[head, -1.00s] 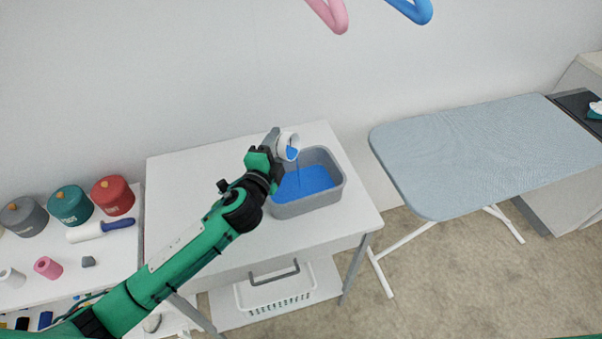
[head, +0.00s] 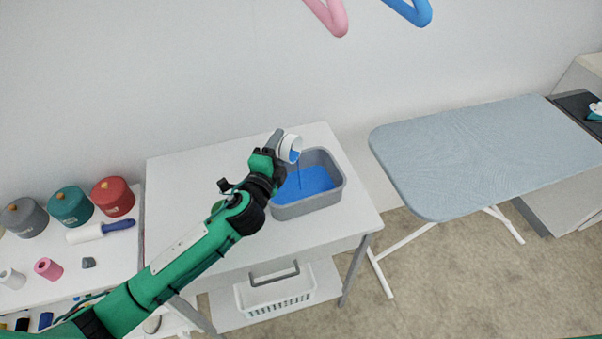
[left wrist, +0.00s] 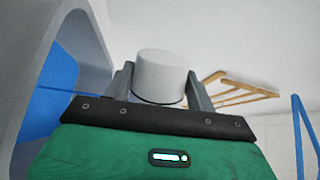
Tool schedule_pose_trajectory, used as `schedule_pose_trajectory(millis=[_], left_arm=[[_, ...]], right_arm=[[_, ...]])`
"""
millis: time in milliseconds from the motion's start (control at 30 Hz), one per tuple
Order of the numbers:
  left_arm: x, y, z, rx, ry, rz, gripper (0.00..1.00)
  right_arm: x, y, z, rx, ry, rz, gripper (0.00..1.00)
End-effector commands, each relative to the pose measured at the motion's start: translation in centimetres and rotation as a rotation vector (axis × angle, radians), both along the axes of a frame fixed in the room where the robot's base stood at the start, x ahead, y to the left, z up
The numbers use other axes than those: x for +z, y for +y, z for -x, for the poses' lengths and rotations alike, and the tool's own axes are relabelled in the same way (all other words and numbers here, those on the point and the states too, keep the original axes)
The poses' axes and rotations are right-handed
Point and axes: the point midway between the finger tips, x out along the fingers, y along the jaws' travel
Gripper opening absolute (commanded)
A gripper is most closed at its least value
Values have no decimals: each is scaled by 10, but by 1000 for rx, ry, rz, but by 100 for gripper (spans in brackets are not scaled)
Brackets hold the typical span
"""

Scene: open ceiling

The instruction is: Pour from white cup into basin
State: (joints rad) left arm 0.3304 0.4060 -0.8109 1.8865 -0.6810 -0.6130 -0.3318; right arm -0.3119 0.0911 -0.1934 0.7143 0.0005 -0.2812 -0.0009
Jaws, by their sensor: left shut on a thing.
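The white cup (head: 290,148) is held tilted above the left part of the grey basin (head: 341,186), its mouth turned toward the basin. A little blue liquid shows in the cup's mouth, and a thin dark blue stream falls from it. Blue liquid (head: 312,182) covers the basin's floor. My left gripper (head: 279,142) is shut on the cup. In the left wrist view the cup (left wrist: 160,78) sits between the two grey fingers (left wrist: 160,85), and the basin's wall (left wrist: 65,25) rises at the left. My right gripper is not in view.
The basin stands on a white table (head: 190,180) with a white basket (head: 275,295) on the shelf below. An ironing board (head: 480,155) is to the right. A shelf at the left holds canisters (head: 68,205) and a lint roller (head: 100,230). Hangers (head: 328,15) hang above.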

Motion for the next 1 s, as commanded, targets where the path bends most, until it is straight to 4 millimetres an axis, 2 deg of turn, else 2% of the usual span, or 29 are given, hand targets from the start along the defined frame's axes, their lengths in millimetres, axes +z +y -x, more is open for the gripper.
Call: schedule_pose_trajectory(millis=[200,633,833,867,933,967,1000], left_arm=[[1,-1,0,0,-10,-22,32],[3,-2,1,0,-33,-64,32],[3,-2,1,0,-38,-75,32],[1,-1,1,0,-24,-46,32],[-12,4,-1,0,45,86,32],[6,10,-4,3,68,133,32],[7,12,-6,2,87,166,32]], right_arm=[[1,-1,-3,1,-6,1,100],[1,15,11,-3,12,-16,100],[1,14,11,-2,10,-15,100],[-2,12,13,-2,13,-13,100],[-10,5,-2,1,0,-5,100],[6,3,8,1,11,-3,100],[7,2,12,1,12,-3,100]])
